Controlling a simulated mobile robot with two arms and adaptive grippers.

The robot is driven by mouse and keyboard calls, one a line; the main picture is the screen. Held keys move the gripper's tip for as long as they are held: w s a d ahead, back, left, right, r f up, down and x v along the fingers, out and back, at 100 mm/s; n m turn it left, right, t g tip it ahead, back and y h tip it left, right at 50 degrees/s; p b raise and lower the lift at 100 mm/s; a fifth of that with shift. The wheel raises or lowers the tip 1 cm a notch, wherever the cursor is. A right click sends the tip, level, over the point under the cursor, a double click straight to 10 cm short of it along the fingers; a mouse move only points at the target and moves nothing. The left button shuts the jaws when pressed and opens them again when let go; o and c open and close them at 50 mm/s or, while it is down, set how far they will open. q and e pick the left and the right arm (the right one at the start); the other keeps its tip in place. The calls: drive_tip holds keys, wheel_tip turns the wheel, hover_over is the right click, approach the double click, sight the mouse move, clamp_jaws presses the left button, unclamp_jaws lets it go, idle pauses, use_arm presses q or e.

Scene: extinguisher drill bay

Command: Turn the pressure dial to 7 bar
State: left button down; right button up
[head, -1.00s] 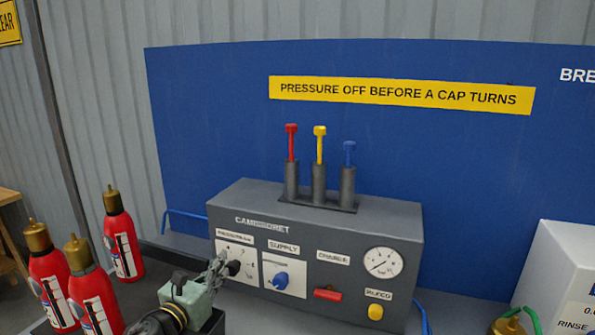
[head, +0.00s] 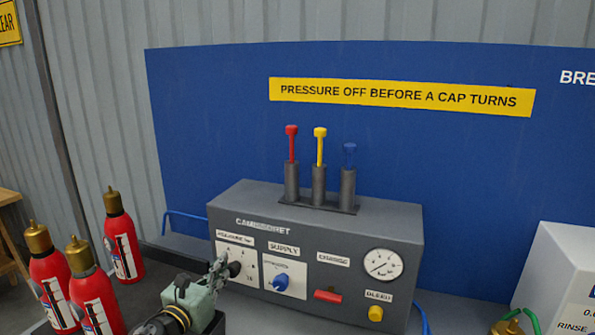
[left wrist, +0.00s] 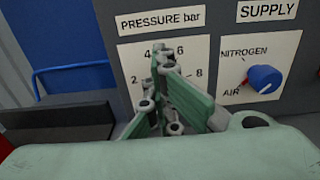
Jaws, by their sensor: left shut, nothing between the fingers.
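The pressure dial's white plate (head: 222,248) is at the left end of the grey control box's front. Its black knob (head: 235,268) shows just beyond my left fingertips. In the left wrist view the plate (left wrist: 190,48), under the label "PRESSURE bar", shows 4, 6 and 8. My fingers cover the knob there, and I cannot read its pointer. My left gripper (head: 221,265) is shut with nothing between its fingers, its tips close in front of the knob. It also shows in the left wrist view (left wrist: 160,62). I cannot tell whether it touches the knob. My right gripper is out of view.
The blue supply knob (head: 281,280) is just right of the dial. A red charge handle (head: 327,296), a yellow bleed button (head: 375,313) and a round gauge (head: 383,263) are farther right. Several red extinguishers (head: 122,240) stand left of my arm.

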use_arm(q)
drive_tip(key=shift+s+d+f+p, duration=0.15)
drive_tip(key=shift+d+p, duration=0.15)
drive_tip(key=shift+d, duration=0.4)
drive_tip(key=shift+d+f+p, duration=0.15)
drive_tip(key=shift+d+p, duration=0.15)
drive_tip(key=shift+d, duration=0.4)
drive_tip(key=shift+a+f, duration=0.1)
drive_tip(key=shift+a, duration=0.1)
drive_tip(key=shift+s+r+p, duration=0.1)
drive_tip(key=shift+r+p, duration=0.15)
drive_tip(key=shift+p, duration=0.3)
drive_tip(key=shift+r+v, duration=0.2)
drive_tip(key=shift+v, duration=2.75)
drive_tip(key=shift+d+p, duration=0.1)
drive_tip(key=shift+p, duration=0.2)
